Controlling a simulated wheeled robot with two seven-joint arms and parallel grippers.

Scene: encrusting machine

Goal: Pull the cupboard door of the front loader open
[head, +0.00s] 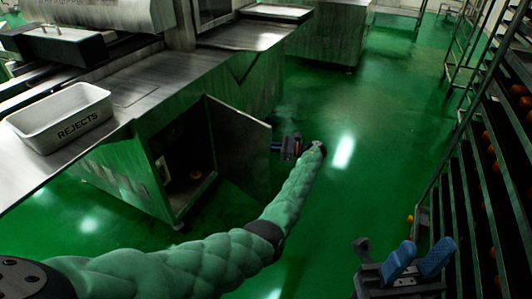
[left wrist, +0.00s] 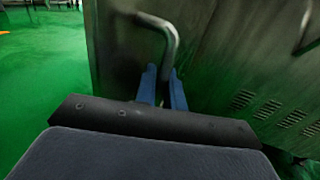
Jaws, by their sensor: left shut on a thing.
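The front loader's cupboard (head: 120,185) is the metal cabinet under the worktop at the left. Its door (head: 240,145) stands swung well out, and the dark inside shows. My left arm reaches across the floor to the door's outer side. My left gripper (head: 276,146) is there; its blue fingers (left wrist: 164,90) are shut on the lower part of the bent metal door handle (left wrist: 172,40) in the left wrist view. My right gripper (head: 418,262) is at the bottom right, its two blue fingers apart with nothing between them, far from the door.
A white bin marked REJECTS (head: 62,118) stands on the steel worktop (head: 135,90). A small orange-yellow thing (head: 196,175) is inside the cupboard. A tall rack (head: 490,170) lines the right side. Green floor (head: 365,125) is free between rack and door.

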